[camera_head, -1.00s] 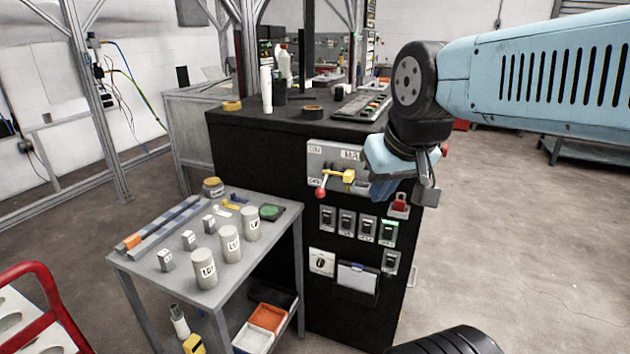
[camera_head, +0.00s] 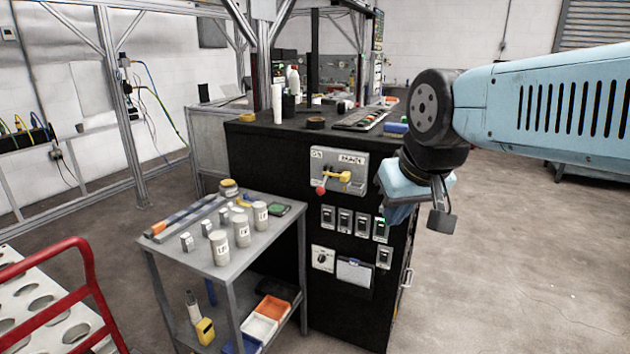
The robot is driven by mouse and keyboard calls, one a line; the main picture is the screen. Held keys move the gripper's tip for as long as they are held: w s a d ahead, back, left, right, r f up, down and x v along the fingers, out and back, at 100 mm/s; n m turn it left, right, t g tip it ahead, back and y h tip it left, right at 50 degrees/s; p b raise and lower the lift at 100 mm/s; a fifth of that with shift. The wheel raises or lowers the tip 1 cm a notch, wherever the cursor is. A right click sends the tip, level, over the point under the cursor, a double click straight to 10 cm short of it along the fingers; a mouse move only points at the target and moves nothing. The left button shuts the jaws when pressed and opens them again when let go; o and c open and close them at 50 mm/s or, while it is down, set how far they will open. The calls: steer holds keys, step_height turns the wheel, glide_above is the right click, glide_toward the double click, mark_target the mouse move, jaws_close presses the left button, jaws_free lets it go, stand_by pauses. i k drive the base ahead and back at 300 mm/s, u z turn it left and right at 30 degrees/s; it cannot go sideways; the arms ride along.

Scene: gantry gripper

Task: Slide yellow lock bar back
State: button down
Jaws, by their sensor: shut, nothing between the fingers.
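The yellow lock bar (camera_head: 342,176) sits on a grey metal plate (camera_head: 356,160) on the front of the black cabinet (camera_head: 270,150). A lever with a red knob (camera_head: 320,190) sticks out just left of and below the bar. My gripper (camera_head: 441,220) is shut and empty. It appears right of the plate and the cabinet's front, apart from the lock bar in the picture. My blue wrist covers part of the cabinet's right edge. The fine shape of the bar and its slot is too small to tell.
A grey cart (camera_head: 262,250) with several cylinders and blocks stands left of the cabinet front. Several switches (camera_head: 345,220) and a dial (camera_head: 323,258) lie below the plate. A red-railed rack (camera_head: 50,315) is at lower left. The floor at right is clear.

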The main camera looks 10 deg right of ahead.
mark_target(345, 177)
steer(key=z, duration=0.2)
steer(key=i, duration=0.85)
steer(key=u, duration=0.1)
